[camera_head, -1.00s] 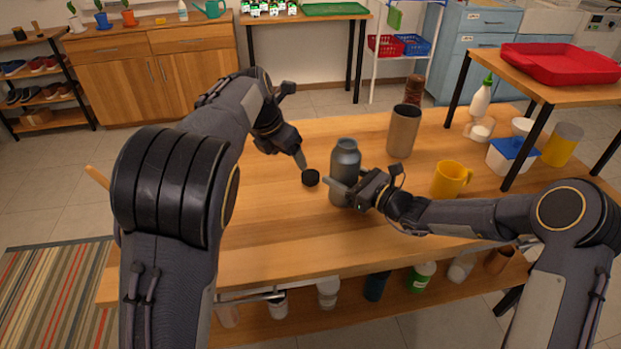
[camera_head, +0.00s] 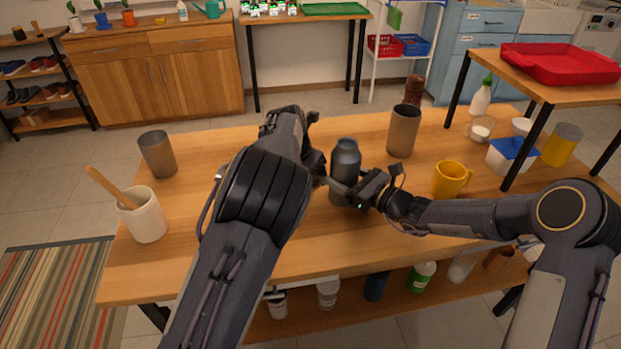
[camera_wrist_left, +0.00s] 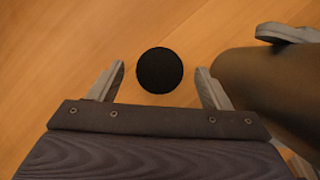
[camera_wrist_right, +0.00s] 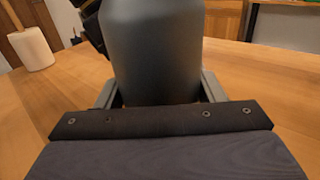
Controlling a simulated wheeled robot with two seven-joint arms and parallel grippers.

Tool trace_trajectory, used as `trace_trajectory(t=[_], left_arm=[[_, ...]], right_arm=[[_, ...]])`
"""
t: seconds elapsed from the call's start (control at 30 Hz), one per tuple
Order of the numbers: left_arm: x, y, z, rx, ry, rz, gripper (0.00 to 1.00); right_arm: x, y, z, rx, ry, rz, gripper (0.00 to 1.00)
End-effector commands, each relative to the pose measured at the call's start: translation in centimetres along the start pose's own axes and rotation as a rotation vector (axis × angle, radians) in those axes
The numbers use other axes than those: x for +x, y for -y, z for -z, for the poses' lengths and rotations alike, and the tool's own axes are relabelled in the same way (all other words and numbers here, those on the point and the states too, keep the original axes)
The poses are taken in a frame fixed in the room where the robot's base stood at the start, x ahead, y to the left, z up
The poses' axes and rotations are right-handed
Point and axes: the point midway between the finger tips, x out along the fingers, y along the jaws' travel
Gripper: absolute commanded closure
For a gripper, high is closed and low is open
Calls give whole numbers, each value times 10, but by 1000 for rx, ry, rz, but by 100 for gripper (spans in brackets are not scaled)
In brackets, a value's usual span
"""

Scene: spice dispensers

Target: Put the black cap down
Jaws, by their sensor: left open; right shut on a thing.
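The black cap (camera_wrist_left: 160,71) is a round dark disc, seen from above in the left wrist view against the wooden tabletop, apparently resting on it. My left gripper (camera_wrist_left: 160,66) is open, with a fingertip on either side of the cap and a gap to each. In the head view my left arm hides the cap and most of that gripper. My right gripper (camera_head: 345,188) is shut on the dark grey bottle (camera_head: 346,160), which stands upright on the table. The bottle fills the middle of the right wrist view (camera_wrist_right: 155,50).
A brown cup (camera_head: 403,130) and a yellow mug (camera_head: 450,180) stand right of the bottle. A white crock with a wooden stick (camera_head: 145,217) and a grey cup (camera_head: 158,155) stand at the left. The bottle is close beside my left gripper.

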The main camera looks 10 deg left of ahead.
Motion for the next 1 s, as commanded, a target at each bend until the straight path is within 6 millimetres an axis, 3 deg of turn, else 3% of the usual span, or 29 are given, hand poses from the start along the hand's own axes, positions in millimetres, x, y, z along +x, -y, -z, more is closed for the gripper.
trace_trajectory(t=[0.1, 0.33, 0.7, 0.77, 1.0], left_arm=[[10, 0, 0, 0, 0, -1, 29], [10, 0, 0, 0, 1, -1, 29], [10, 0, 0, 1, 1, 0, 76], [10, 0, 0, 1, 1, 0, 80], [5, 0, -3, 1, 3, 0, 80]], right_arm=[[0, 0, 0, 0, 0, 1, 79], [0, 0, 0, 0, 0, 1, 79], [0, 0, 0, 0, 0, 1, 79], [0, 0, 0, 0, 0, 1, 79], [0, 0, 0, 0, 0, 1, 79]])
